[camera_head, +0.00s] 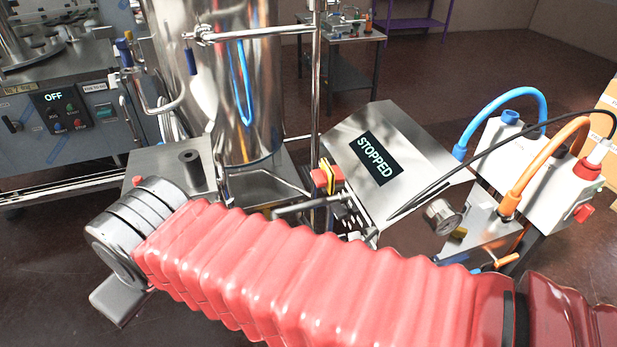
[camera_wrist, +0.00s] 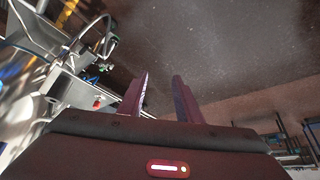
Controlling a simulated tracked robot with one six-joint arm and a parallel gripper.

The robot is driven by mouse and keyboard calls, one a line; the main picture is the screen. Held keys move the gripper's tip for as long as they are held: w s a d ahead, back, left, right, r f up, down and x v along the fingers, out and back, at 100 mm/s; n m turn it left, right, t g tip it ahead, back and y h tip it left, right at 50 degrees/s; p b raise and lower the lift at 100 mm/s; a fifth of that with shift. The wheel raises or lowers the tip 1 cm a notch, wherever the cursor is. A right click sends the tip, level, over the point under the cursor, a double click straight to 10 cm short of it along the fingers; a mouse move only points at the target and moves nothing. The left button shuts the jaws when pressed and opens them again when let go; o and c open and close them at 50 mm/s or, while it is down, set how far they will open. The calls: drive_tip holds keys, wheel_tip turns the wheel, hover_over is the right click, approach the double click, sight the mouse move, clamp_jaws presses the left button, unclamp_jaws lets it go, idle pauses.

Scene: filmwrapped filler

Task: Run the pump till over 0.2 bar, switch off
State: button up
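A tilted steel control box with a dark display reading "STOPPED" (camera_head: 376,158) stands in the middle of the head view. A red knob on a yellow plate (camera_head: 324,177) sits at its left side. A round gauge (camera_head: 441,216) is low at its right; its reading is too small to tell. At the left, a steel machine carries a dark panel reading "OFF" (camera_head: 62,111) with small coloured buttons. I cannot tell which control runs the pump. My gripper (camera_wrist: 161,77) shows in the wrist view with its two fingers apart and nothing between them.
At the right are white boxes with blue and orange hoses (camera_head: 541,170) and a black cable. My red sleeved arm crosses the front and hides what is below. Open dark floor (camera_head: 480,72) lies behind.

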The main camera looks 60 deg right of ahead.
drive_tip(key=shift+o, duration=0.2)
drive_tip(key=o, duration=0.3)
drive_tip(key=shift+w+d, duration=0.15)
drive_tip(key=shift+d, duration=0.05)
drive_tip(key=shift+o, duration=0.7)
drive_tip(key=shift+w+d, duration=0.2)
drive_tip(key=shift+d, duration=0.1)
drive_tip(key=o, duration=0.7)
drive_tip(key=w+d+n+g+h, duration=0.1)
drive_tip(key=w+d+g, duration=0.1)
drive_tip(key=d, duration=0.4)
drive_tip(key=w+d+f+g+h, duration=0.1)
drive_tip(key=w+d+h, duration=0.1)
drive_tip(key=d, duration=0.4)
drive_tip(key=shift+w+f+n+g, duration=0.3)
drive_tip(key=shift+w+n+g, duration=0.1)
drive_tip(key=shift+w, duration=0.1)
drive_tip(key=d+f+n+g+h, duration=0.2)
drive_tip(key=d+f, duration=0.4)
drive_tip(key=d, duration=0.7)
drive_tip(key=d+f+n+g+h, duration=0.2)
drive_tip(key=d+f+g, duration=0.3)
drive_tip(key=d, duration=0.9)
drive_tip(key=d+f+n+g+h, duration=0.2)
drive_tip(key=d+f, duration=0.5)
drive_tip(key=d, duration=0.7)
drive_tip(key=shift+s+d+n+g+h, duration=0.25)
drive_tip(key=shift+n+g, duration=0.35)
drive_tip(key=shift+g, duration=0.6)
